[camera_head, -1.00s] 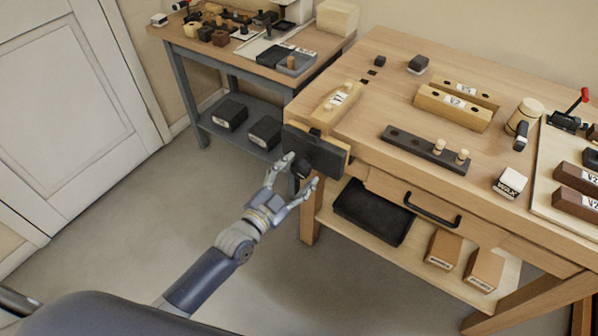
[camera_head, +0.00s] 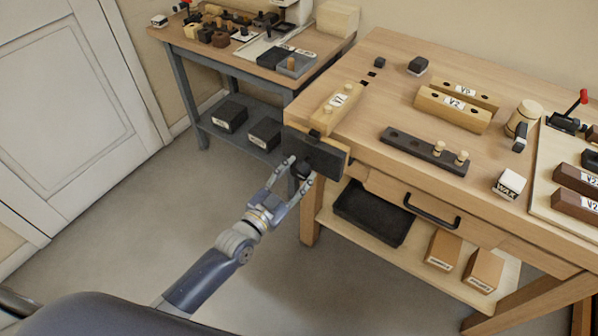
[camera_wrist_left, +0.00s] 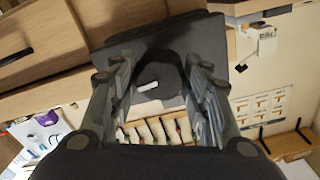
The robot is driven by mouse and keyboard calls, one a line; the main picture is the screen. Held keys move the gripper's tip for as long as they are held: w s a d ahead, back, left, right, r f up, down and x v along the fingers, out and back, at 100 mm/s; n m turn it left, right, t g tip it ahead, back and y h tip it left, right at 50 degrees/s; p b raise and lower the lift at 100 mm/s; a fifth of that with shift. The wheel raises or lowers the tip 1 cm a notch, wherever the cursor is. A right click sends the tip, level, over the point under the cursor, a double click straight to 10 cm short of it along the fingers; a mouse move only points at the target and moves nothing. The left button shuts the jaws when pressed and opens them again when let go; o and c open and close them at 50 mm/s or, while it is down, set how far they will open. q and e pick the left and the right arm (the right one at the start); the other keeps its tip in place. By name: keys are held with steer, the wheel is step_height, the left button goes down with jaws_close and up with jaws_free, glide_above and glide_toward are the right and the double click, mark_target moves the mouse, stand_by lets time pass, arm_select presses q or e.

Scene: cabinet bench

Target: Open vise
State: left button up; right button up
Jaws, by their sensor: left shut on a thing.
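The vise (camera_head: 318,159) is a dark plate on the front left corner of the wooden workbench, with a dark round knob or handle on its face. My left gripper (camera_head: 302,173) is at that knob, with a finger on either side, shut on it. In the left wrist view the dark knob (camera_wrist_left: 160,82) sits between the two fingers, in front of the vise plate (camera_wrist_left: 205,45). The fingers hide part of the knob. Any gap behind the plate is hard to judge. My right gripper is not seen.
A drawer with a black handle (camera_head: 432,212) is below. Open floor lies to the left.

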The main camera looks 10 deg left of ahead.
arm_select(q)
steer(key=shift+n, duration=1.3)
steer(key=shift+n, duration=1.4)
steer(key=shift+s, duration=0.1)
steer(key=shift+n, duration=1.4)
